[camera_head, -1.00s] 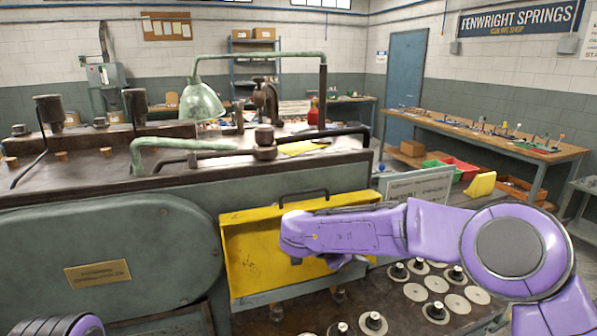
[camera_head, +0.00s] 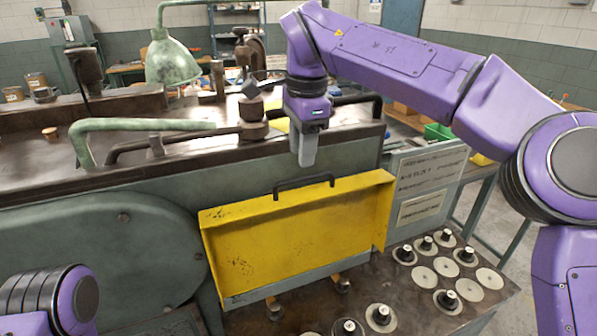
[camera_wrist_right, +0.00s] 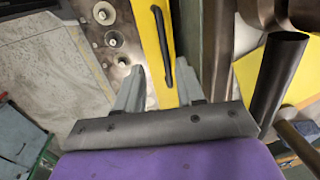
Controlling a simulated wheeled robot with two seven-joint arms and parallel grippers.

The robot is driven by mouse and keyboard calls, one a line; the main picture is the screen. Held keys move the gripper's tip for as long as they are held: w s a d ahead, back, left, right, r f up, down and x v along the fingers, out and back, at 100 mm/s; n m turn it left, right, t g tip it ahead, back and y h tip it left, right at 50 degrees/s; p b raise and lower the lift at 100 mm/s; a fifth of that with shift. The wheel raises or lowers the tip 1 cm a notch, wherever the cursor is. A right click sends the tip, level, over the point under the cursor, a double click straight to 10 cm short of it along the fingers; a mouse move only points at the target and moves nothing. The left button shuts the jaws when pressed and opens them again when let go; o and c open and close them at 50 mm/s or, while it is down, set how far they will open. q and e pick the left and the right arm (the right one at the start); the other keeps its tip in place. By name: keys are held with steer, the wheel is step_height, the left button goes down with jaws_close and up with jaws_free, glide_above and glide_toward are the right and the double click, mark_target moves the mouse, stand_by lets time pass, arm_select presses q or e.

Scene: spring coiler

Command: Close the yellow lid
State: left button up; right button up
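The yellow lid (camera_head: 300,235) is a shallow panel with raised side flanges on the front of the green machine. Its broad face is toward me, and a dark bar handle (camera_head: 304,185) is on its top edge. My right gripper (camera_head: 307,157) points down just above the handle, apart from it. In the right wrist view the fingers (camera_wrist_right: 160,82) are spread with nothing between them. The lid's yellow strip (camera_wrist_right: 150,45) and the handle (camera_wrist_right: 160,35) show beyond them. My left gripper is out of frame; only part of that arm shows at lower left.
Dark and green pipes (camera_head: 150,124) run along the machine top behind the lid. A green lamp (camera_head: 172,62) stands at the back. Discs and black knobs (camera_head: 447,299) cover the low surface at right. A sign plate (camera_head: 428,172) stands right of the lid.

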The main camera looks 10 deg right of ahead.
mark_target(299, 178)
steer(key=f, duration=0.2)
steer(key=w+f, duration=0.1)
steer(key=f, duration=0.1)
steer(key=w+f, duration=0.1)
steer(key=f, duration=0.1)
steer(key=shift+f, duration=0.15)
steer(key=shift+s+r, duration=0.25)
steer(key=shift+s, duration=0.3)
steer(key=c, duration=0.4)
jaws_close()
steer(key=shift+w+f, duration=0.1)
steer(key=shift+w, duration=0.1)
